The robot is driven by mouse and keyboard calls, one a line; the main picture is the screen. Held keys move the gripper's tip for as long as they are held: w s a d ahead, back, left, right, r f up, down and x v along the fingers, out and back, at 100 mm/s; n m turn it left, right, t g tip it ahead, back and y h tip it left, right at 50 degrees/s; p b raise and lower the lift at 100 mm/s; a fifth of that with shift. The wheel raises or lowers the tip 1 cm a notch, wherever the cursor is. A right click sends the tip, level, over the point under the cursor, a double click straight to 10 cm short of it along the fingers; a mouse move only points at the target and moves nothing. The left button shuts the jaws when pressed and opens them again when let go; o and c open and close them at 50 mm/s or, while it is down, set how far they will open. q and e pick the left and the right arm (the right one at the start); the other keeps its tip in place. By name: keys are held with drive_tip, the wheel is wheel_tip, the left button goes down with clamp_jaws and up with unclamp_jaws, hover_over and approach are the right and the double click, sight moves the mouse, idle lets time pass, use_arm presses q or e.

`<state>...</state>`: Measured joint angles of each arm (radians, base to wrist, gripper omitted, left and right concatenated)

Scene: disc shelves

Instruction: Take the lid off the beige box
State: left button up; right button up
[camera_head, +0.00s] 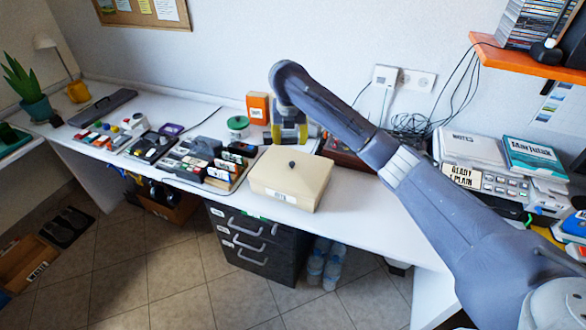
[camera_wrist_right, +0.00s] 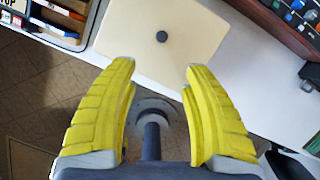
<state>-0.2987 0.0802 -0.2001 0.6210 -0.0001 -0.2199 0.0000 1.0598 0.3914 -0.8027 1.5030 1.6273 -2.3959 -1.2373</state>
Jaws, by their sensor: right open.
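The beige box (camera_head: 285,200) stands on the white desk with its lid (camera_head: 291,173) on top. A small dark round knob (camera_head: 292,164) sits at the lid's middle. In the right wrist view the lid (camera_wrist_right: 190,62) fills the upper middle, and its knob (camera_wrist_right: 162,36) shows beyond the fingertips. My right gripper (camera_head: 289,134) is behind and above the box in the head view. Its yellow fingers (camera_wrist_right: 160,75) are wide apart with nothing between them, and they do not touch the knob. My left gripper is in neither view.
A rack of small boxes (camera_head: 226,170) stands close to the left of the beige box. A green-lidded jar (camera_head: 237,124) and an orange box (camera_head: 258,107) are behind it. A reddish-brown case (camera_head: 345,153) is behind right. The desk (camera_head: 365,205) is clear to the right.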

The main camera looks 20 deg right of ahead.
hover_over(292, 163)
drive_tip(key=s, duration=0.2)
drive_tip(key=f, duration=0.7)
drive_tip(key=a+f, duration=0.1)
drive_tip(key=f, duration=0.2)
drive_tip(key=shift+w+f, duration=0.2)
drive_tip(key=shift+f, duration=0.15)
drive_tip(key=shift+d+x, duration=0.15)
drive_tip(key=shift+x, duration=1.25)
drive_tip(key=shift+d+x, duration=0.15)
drive_tip(key=shift+x, duration=1.25)
drive_tip(key=shift+w+r, duration=0.1)
drive_tip(key=shift+w, duration=0.05)
clamp_jaws()
